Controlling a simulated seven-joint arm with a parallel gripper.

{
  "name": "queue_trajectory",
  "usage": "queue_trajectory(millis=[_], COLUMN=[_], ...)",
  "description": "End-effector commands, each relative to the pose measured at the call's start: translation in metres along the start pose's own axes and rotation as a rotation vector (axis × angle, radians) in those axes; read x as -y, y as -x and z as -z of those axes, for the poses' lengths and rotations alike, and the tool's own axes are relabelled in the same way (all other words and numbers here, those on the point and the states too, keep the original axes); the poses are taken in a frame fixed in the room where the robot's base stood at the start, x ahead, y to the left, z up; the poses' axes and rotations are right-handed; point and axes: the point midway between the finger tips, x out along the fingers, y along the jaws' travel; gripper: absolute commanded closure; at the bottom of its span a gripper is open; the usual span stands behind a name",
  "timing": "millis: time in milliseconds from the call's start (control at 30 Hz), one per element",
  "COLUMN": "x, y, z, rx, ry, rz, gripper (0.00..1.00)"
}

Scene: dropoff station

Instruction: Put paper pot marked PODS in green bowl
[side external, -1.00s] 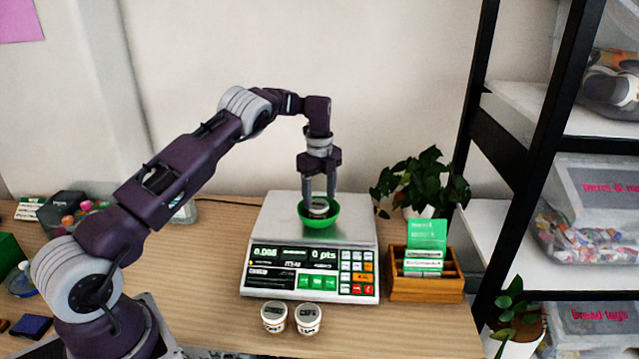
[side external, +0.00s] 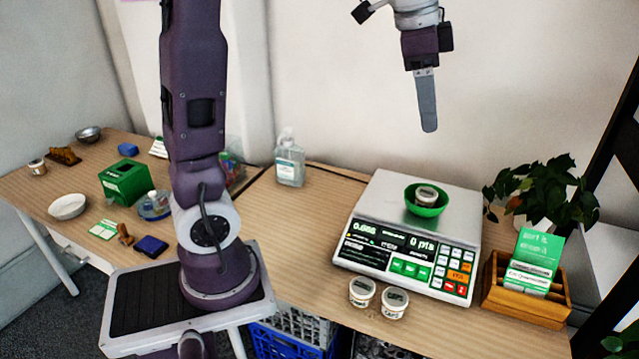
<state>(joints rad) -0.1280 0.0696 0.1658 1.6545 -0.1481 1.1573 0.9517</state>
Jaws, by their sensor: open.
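The green bowl (side external: 422,209) sits on the metal pan of the scale. A small white paper pot (side external: 426,195) with a dark-marked lid lies inside the bowl; its word is too small to read. My gripper (side external: 428,128) is high above the scale, clear of the bowl, open and empty. Its fingers are seen edge-on, so one hides the other. Two similar pots, a left one (side external: 362,291) and a right one (side external: 394,302), stand on the table in front of the scale; I cannot read their lids for sure.
The scale (side external: 408,258) fills the table's middle right. A wooden card box (side external: 525,296) and a plant (side external: 540,200) stand to its right. A clear bottle (side external: 289,160) stands behind left. Another pot (side external: 37,167) and a white bowl (side external: 67,206) are far left.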

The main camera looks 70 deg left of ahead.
Motion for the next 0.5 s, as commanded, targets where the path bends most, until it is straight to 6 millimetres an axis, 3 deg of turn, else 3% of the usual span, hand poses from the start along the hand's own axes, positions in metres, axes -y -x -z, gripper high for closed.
queue_trajectory(millis=[33, 100, 200, 333, 500], x=[-0.043, -0.094, -0.149, -0.183, -0.192], y=[0.018, 0.027, 0.021, 0.004, -0.003], z=[-0.019, -0.051, -0.096, -0.133, -0.144], rx=[-0.037, -0.078, -0.128, -0.173, -0.185], ry=[0.097, 0.247, 0.42, 0.558, 0.606], rz=[0.02, 0.044, 0.076, 0.1, 0.106], gripper=[0.4, 0.4, 0.4, 0.4, 0.4])
